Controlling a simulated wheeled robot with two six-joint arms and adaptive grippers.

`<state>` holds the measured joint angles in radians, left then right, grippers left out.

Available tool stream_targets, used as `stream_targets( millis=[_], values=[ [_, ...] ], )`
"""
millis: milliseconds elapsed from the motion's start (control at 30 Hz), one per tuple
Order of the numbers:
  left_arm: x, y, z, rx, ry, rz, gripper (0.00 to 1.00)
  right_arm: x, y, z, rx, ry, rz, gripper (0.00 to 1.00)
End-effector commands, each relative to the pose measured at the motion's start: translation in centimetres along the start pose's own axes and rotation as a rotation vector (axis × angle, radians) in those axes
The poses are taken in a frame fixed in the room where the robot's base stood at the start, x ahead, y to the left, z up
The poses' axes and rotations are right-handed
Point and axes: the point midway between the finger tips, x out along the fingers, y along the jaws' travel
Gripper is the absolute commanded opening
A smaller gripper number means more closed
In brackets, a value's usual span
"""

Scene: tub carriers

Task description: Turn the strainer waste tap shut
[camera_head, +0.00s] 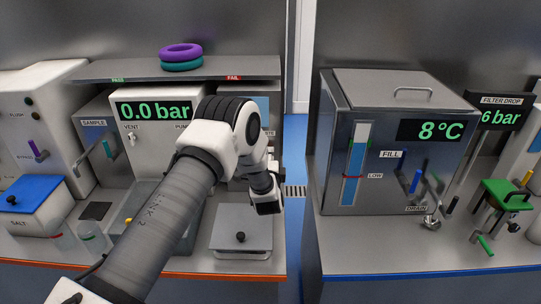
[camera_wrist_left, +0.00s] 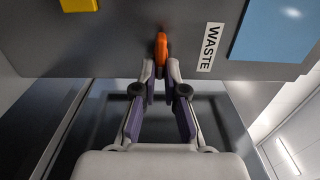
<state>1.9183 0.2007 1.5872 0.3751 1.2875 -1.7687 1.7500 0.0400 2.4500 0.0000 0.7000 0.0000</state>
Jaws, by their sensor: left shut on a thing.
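The waste tap's orange handle (camera_wrist_left: 161,48) shows in the left wrist view on a grey panel, beside the WASTE label (camera_wrist_left: 208,48). My left gripper (camera_wrist_left: 162,78) is shut on the handle, its two fingers on either side of the handle's near end. In the head view my left gripper (camera_head: 266,203) is partly seen at the front of the strainer unit. My arm hides the tap and most of that unit there. My right gripper is not in view.
A steel tank reading 8°C (camera_head: 395,100) stands on the right bench. A gap with blue floor (camera_head: 295,160) separates the benches. A yellow part (camera_wrist_left: 78,4) sits on the panel.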

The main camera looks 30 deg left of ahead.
Motion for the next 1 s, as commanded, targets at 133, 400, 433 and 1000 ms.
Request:
stream_targets(
  millis=[133,400,433,1000],
  values=[
    [0.3,-0.8,0.1,-0.005,-0.007,-0.018,0.0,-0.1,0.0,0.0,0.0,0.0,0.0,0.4],
    [0.3,-0.8,0.1,-0.006,-0.007,-0.017,0.41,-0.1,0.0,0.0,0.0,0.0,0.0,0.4],
    [0.3,-0.7,0.1,-0.006,-0.006,-0.016,0.41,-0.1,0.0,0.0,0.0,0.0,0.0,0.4],
    [-6.0,-0.2,0.1,-0.001,-0.001,-0.004,0.41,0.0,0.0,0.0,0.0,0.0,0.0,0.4]
  ],
)
